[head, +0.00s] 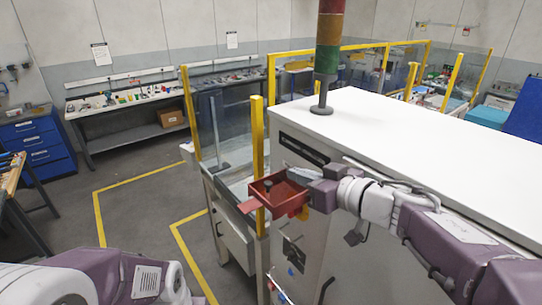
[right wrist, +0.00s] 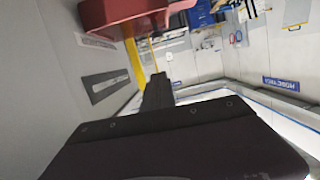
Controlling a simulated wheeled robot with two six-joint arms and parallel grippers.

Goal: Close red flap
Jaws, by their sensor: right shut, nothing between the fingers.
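A small red open-topped box (head: 292,205) is mounted at the corner of the white cabinet. A red flap-like piece (head: 250,206) sticks out from its left side, and a small dark round part stands inside. My right gripper (head: 292,171) is shut and empty, just above and behind the box; I cannot tell whether it touches it. In the right wrist view, the shut fingers (right wrist: 157,92) point away from the camera, and part of the red box (right wrist: 125,14) shows at the top. My left arm enters at the lower left; its gripper is out of view.
The white cabinet (head: 420,130) fills the right side, with a signal tower (head: 328,50) on top. Yellow posts (head: 257,150) and clear panels stand behind the box. A workbench (head: 130,105) and blue drawers (head: 38,140) are at the far left. The floor between is clear.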

